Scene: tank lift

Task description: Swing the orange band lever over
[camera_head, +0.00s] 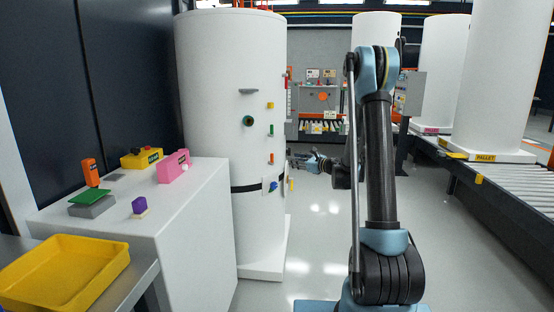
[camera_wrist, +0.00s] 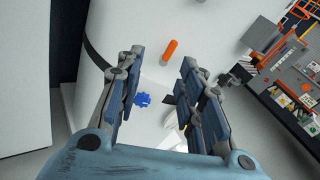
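The orange lever (camera_head: 270,159) is a small upright bar on the side of the white tank (camera_head: 225,120), just above the black band (camera_head: 244,189). In the wrist view the orange lever (camera_wrist: 169,52) lies slanted beyond my fingertips, between the two fingers in the picture. The black band (camera_wrist: 97,55) also shows there at the upper left. My gripper (camera_wrist: 159,62) is open, with nothing between its fingers. In the head view my gripper (camera_head: 291,157) is at the tank's right edge, to the right of the lever and apart from it.
A blue knob (camera_head: 273,186) on a pale plate sits at band height below the lever. Green and yellow fittings are higher on the tank. A white cabinet (camera_head: 190,225) with several small devices and a yellow tray (camera_head: 65,275) stand left. Open floor lies right of the tank.

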